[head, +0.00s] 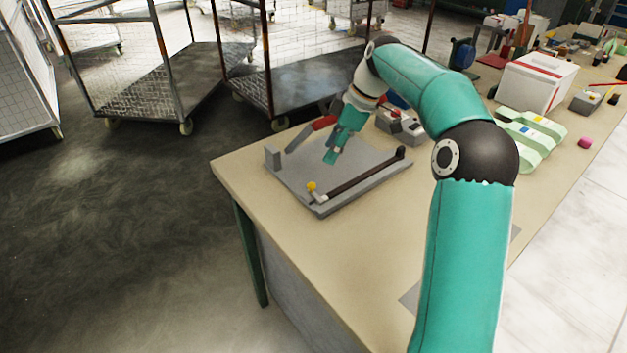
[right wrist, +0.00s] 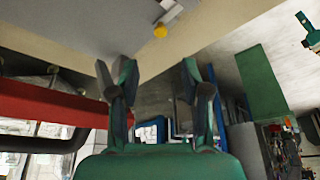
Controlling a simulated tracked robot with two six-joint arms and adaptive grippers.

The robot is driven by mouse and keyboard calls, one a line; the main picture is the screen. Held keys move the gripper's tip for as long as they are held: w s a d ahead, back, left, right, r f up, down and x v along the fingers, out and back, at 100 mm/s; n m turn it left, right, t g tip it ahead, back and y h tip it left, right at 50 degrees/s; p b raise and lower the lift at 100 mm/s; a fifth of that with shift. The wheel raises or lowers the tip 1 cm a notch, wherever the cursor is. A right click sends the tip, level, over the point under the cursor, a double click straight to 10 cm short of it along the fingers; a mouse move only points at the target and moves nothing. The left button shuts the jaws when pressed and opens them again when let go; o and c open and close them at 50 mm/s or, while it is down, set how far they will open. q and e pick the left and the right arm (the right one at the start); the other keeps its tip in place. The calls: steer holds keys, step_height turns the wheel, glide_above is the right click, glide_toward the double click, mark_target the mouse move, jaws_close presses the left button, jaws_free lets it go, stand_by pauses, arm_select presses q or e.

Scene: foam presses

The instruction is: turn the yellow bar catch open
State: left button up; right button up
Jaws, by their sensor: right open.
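The yellow catch (head: 311,186) is a small yellow knob at the near left end of a dark bar (head: 360,176), on the front edge of a grey press plate (head: 290,176). In the right wrist view the yellow knob (right wrist: 160,31) shows at the top centre, with grey plate (right wrist: 80,25) beside it. My right gripper (head: 332,156) is over the plate, behind and to the right of the knob and apart from it. Its two fingers (right wrist: 158,80) are spread and nothing is between them. My left gripper is not seen in the head view.
A red handle (head: 324,122) rises behind the plate, near my right arm. Grey devices (head: 403,127), green trays (head: 533,137) and a white box (head: 537,80) stand farther right. Wire carts (head: 165,70) stand behind the table. The table front (head: 330,240) is clear.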

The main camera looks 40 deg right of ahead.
mark_target(313, 184)
steer(key=x, duration=1.1)
jaws_close()
steer(key=shift+d, duration=0.1)
